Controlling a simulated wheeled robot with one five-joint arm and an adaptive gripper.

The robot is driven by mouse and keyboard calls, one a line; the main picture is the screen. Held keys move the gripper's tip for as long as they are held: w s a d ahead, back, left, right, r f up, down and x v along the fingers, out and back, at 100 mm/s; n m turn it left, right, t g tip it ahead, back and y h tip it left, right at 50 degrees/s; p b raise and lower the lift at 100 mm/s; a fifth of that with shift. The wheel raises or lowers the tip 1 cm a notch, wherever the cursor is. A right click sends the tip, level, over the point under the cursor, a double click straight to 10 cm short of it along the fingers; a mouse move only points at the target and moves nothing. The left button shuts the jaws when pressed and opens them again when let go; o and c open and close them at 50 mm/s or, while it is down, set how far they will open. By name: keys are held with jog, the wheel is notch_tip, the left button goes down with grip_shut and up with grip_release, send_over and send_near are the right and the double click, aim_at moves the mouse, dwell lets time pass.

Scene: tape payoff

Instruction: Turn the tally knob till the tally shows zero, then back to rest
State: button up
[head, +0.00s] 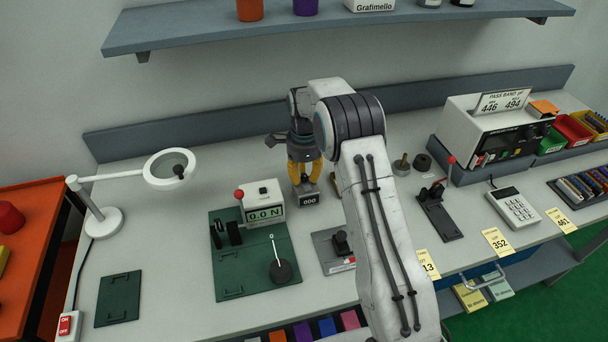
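The tally (309,199) is a small dark grey box on the bench, just right of the green fixture plate. Its white digits appear to read 000. My gripper (305,178), with yellow fingers, points down right at the top of the tally. The fingertips come down on either side of where the knob sits. The knob itself is hidden by the fingers, and I cannot tell whether they press on it or stand clear.
A white display box (263,202) reading 0.0 N stands on the green plate (228,277) left of the tally. A lamp with a ring head (171,168) is further left. A lever stand (436,207), a calculator (513,208) and a white instrument (490,125) stand right. A shelf (340,22) hangs above.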

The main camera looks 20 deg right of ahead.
aim_at(304, 175)
grip_shut()
jog(key=n+b, duration=0.1)
jog(key=n, duration=0.3)
jog(key=shift+n, duration=0.4)
jog(key=shift+o, duration=2)
grip_release()
notch_tip(304, 175, up, 12)
